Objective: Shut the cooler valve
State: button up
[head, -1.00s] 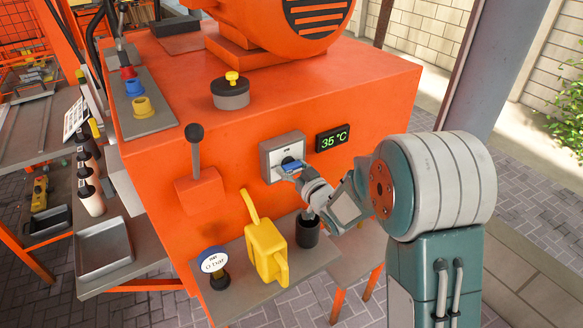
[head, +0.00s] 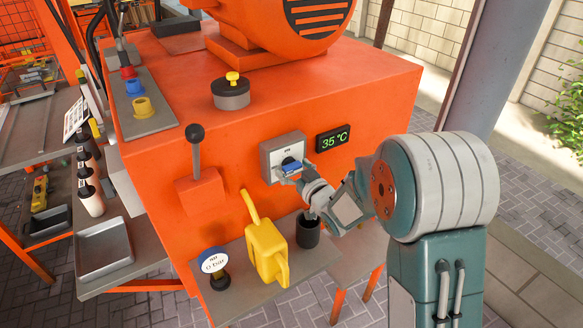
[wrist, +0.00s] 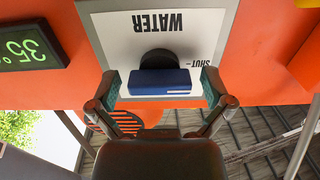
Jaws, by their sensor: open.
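The cooler valve has a blue bar handle (wrist: 160,82) on a dark round stem, mounted on a white plate (wrist: 200,45) that reads "WATER" and "SHUT" upside down in the wrist view. In the head view the blue handle (head: 291,167) sits on a grey box (head: 270,150) on the orange machine's front. My gripper (wrist: 160,90) is open, with one finger on either side of the handle's ends. In the head view my gripper (head: 300,174) is right at the handle. I cannot tell whether the fingers touch it.
A display (head: 333,138) reading 35 °C is right of the valve. A lever with a black knob (head: 195,133) stands to the left. A yellow watering can (head: 266,252), dark cup (head: 308,230) and round gauge (head: 214,262) sit on the shelf below.

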jog(key=v, duration=1.1)
jog(key=shift+s+d, duration=0.25)
